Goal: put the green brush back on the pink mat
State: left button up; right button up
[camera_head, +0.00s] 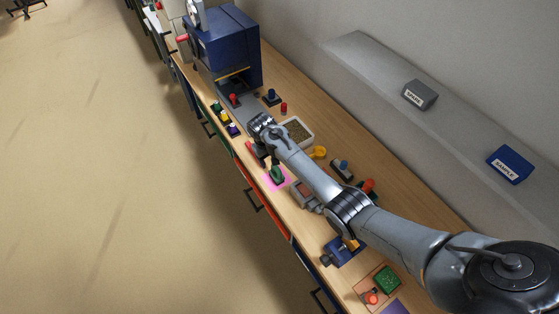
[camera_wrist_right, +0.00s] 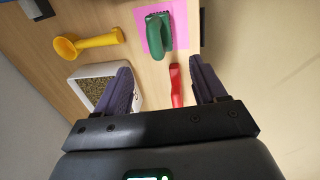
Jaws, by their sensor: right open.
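The green brush (camera_head: 277,173) stands on the pink mat (camera_head: 269,184) near the bench's front edge. In the right wrist view the brush (camera_wrist_right: 160,38) shows at the top, over the mat (camera_wrist_right: 181,14), ahead of the fingers and apart from them. My right gripper (camera_wrist_right: 164,82) is open, its two purple-grey fingers spread. My left gripper is not in view.
A white tray of granules (camera_wrist_right: 90,83) and a yellow scoop (camera_wrist_right: 88,43) lie close by. A blue machine (camera_head: 225,45) stands at the bench's far end. A grey box (camera_head: 419,95) and blue box (camera_head: 510,164) sit on the wall shelf.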

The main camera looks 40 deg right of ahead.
jog(key=s+a+f+n+t, duration=0.1)
jog(key=s+a, duration=0.3)
jog(key=s, duration=0.4)
jog(key=s+a+f+n+t, duration=0.1)
jog(key=s+a, duration=0.3)
jog(key=s, duration=0.4)
jog(key=s+a+r+t+y, duration=0.1)
jog(key=s+a+r, duration=0.1)
jog(key=s+r, duration=0.3)
jog(key=s+a+r+n+y, duration=0.1)
jog(key=s+a+r, duration=0.2)
jog(key=s, duration=0.9)
notch_tip(320, 180, up, 3)
jog(key=shift+a+f+t, duration=0.2)
jog(key=shift+a+t, duration=0.1)
jog(key=shift+t, duration=0.1)
jog(key=shift+s+r, duration=0.1)
jog(key=shift+r, duration=0.05)
notch_tip(320, 180, up, 13)
jog(key=p, duration=1.3)
